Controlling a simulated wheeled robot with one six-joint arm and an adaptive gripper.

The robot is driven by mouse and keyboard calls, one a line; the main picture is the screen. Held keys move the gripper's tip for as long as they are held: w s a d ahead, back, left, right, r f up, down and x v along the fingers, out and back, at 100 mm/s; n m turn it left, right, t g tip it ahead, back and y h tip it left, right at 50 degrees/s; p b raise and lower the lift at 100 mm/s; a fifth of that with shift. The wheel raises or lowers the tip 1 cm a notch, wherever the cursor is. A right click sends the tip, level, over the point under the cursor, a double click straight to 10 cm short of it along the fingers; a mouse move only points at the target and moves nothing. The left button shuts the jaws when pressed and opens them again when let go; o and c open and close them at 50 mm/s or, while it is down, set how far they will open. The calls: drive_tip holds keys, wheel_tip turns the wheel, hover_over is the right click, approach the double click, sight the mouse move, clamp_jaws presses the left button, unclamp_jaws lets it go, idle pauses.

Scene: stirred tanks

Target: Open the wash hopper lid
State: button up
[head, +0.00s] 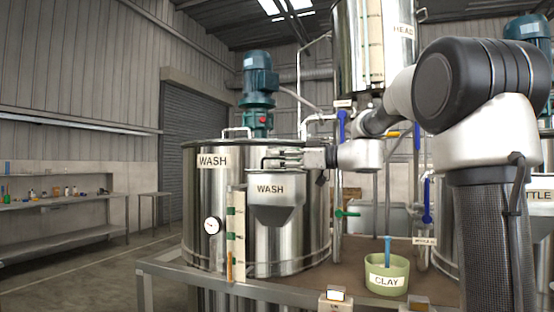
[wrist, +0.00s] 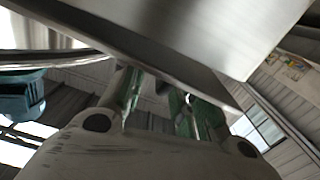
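The wash hopper (head: 274,213) is a grey metal funnel-shaped box with a WASH label, on the front of the steel wash tank (head: 205,215). Its lid lies at its top edge, seen nearly edge-on, and looks shut. My gripper (head: 280,158) reaches in from the right, fingers pointing left just above the hopper top. In the wrist view my green-padded gripper fingers (wrist: 162,95) stand apart with a gap between them. A large smooth grey metal panel (wrist: 195,35) is close by and covers the fingertips. I cannot tell whether the fingers touch the lid or a handle.
A gauge (head: 212,226) and a level strip (head: 237,235) are on the tank front. A green CLAY pot (head: 388,277) stands on the bench right of the tank. Pipes with blue valve handles (head: 341,127) rise behind my arm. A shelf bench (head: 60,205) stands far left.

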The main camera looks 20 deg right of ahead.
drive_tip(key=shift+w+a, duration=0.15)
drive_tip(key=shift+a, duration=0.05)
drive_tip(key=shift+c, duration=0.3)
clamp_jaws()
